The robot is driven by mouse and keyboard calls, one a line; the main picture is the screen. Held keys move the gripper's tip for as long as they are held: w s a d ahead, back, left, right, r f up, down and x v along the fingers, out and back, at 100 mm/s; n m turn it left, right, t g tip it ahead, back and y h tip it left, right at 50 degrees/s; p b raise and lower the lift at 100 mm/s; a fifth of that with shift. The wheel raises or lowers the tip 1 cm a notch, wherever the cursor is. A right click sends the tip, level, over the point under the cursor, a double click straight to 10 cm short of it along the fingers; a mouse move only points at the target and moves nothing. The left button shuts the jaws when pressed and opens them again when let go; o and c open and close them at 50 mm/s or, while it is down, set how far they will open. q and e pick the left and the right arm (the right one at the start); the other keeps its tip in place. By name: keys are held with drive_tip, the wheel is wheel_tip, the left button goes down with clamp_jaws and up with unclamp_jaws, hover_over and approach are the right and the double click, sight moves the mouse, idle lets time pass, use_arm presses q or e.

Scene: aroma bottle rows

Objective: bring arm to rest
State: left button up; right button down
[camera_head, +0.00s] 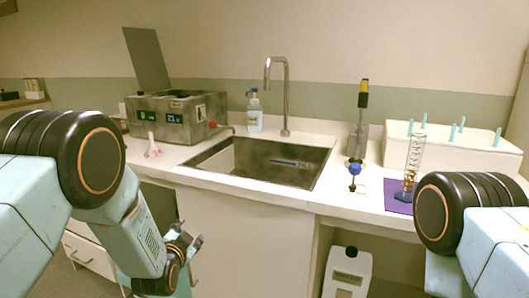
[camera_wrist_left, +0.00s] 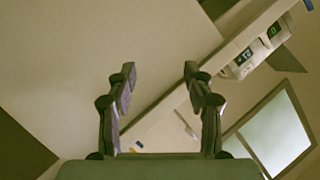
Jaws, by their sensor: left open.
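My left gripper (camera_head: 194,243) hangs low in front of the counter, at the lower left of the head view, below the counter top and beside the cabinet front. It is open and empty. In the left wrist view its two dark fingers (camera_wrist_left: 160,78) stand apart with nothing between them. That view is tilted and shows pale surfaces, the counter edge and the water bath (camera_wrist_left: 252,50) at the upper right. My right arm shows only as a joint and pale link at the lower right of the head view; its gripper is out of view.
The counter holds the grey water bath (camera_head: 178,114) with its lid up, a sink (camera_head: 193,161), a faucet (camera_head: 287,95), a wash bottle (camera_head: 254,112), a measuring cylinder (camera_head: 415,155) on a purple mat (camera_head: 393,206), and a white pegged box (camera_head: 455,149). A white jug (camera_head: 347,273) stands below.

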use_arm(q)
drive_tip(key=s+a+f+n+g, duration=0.1)
drive_tip(key=s+f+n+g, duration=0.25)
drive_tip(key=s+f, duration=0.6)
drive_tip(key=s+a+f+n+g, duration=0.1)
drive_tip(key=s+f+n+g, duration=0.25)
drive_tip(key=s+f, duration=0.65)
drive_tip(key=s+n+g, duration=0.1)
drive_tip(key=s+g, duration=0.6)
drive_tip(key=s, duration=2.3)
drive_tip(key=shift+f+n+g, duration=0.3)
drive_tip(key=shift+f, duration=0.05)
drive_tip(key=shift+s, duration=0.15)
